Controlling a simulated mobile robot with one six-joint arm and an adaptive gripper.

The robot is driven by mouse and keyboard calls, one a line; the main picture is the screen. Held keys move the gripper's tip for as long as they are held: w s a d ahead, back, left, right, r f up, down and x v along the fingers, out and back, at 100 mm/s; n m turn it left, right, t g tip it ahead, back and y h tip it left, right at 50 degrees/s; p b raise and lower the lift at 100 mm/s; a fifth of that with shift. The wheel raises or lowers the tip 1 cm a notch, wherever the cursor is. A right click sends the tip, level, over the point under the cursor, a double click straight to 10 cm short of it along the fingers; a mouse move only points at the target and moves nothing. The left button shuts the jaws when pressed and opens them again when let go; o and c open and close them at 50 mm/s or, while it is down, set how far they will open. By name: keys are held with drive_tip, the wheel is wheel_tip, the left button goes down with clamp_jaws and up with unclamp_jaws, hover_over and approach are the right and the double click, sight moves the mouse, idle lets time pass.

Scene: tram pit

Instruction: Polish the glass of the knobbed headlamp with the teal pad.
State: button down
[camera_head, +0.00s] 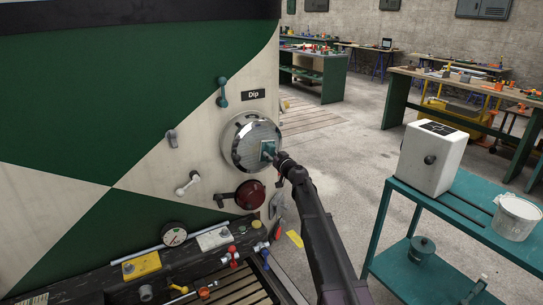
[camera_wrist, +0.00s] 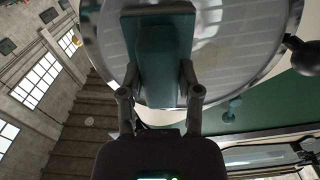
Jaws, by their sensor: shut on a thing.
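The large round headlamp (camera_head: 248,138) with a chrome rim is on the tram front, below the "Dip" label (camera_head: 253,94). My gripper (camera_head: 274,157) is shut on the teal pad (camera_head: 268,147) at the lower right part of the lamp's glass. In the wrist view the pad (camera_wrist: 165,20) is between my gripper's fingers (camera_wrist: 160,74) and covers part of the striped glass (camera_wrist: 245,45). Pad and glass look touching or very close; the contact is hidden. A dark ball knob (camera_wrist: 302,54) shows beside the rim in the wrist view.
A bench with valves and a gauge (camera_head: 174,234) lies below. A teal cart (camera_head: 390,215) with a white box (camera_head: 432,158) and bucket (camera_head: 515,217) stands right.

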drive_tip(key=shift+r+p, duration=0.7)
drive_tip(key=shift+a, duration=0.1)
drive_tip(key=shift+s+a, duration=0.4)
drive_tip(key=shift+a, duration=0.15)
drive_tip(key=shift+a, duration=0.1)
idle(0.3)
drive_tip(key=shift+s+a, duration=0.35)
drive_tip(key=shift+a, duration=0.25)
drive_tip(key=shift+a, duration=0.1)
drive_tip(key=shift+s+a, duration=0.5)
drive_tip(key=shift+a, duration=0.1)
